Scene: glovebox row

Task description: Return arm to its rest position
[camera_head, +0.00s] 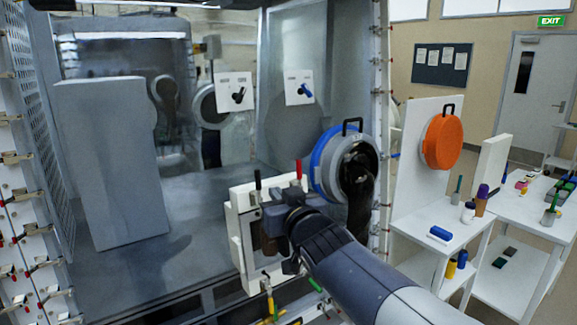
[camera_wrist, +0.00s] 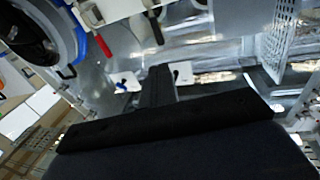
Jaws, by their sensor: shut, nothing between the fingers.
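My arm reaches in from the lower right in the head view and ends in front of the glovebox, before a white frame (camera_head: 238,232). My gripper (camera_wrist: 157,78) shows in the wrist view as a dark narrow shape beyond a wide black bar. Its fingers are together with nothing between them. In the head view the fingertips are mostly hidden behind the wrist and against the frame, so I cannot tell whether they touch it. No held object shows.
A blue-rimmed round port (camera_head: 322,165) with a dark glove is close beside my arm. An orange round cover (camera_head: 442,141) hangs on a white panel to the right.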

